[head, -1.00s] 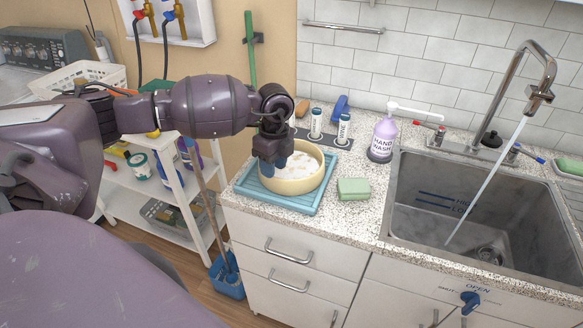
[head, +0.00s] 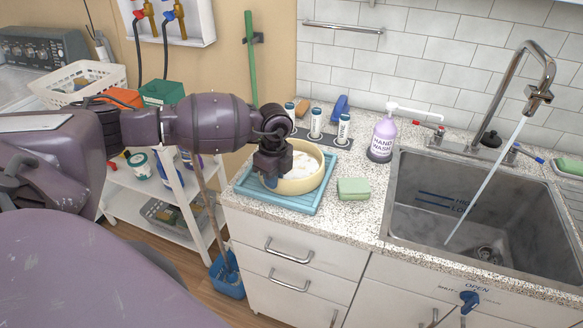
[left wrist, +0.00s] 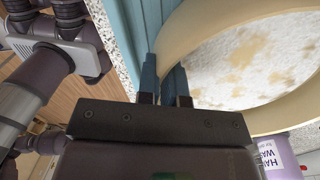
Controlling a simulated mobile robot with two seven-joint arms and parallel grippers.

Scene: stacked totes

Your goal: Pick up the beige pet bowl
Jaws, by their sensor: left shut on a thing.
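The beige pet bowl (head: 306,183) stands on a blue tray (head: 290,203) on the counter, with whitish, brown-flecked contents inside. My left gripper (head: 270,180) is at the bowl's left side. In the left wrist view the bowl's rim (left wrist: 183,38) runs between the blue fingertips (left wrist: 166,80), and the gripper is shut on the bowl's wall. The bowl looks level and close to the tray; I cannot tell whether it touches it. The gripper hides part of the bowl's left side in the head view. My right gripper is not in view.
A green sponge (head: 353,188) lies right of the tray. A hand wash bottle (head: 383,140) and small white-labelled bottles (head: 316,122) stand behind. The sink (head: 480,210) with running water is at the right. A white shelf cart (head: 165,205) stands left of the counter.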

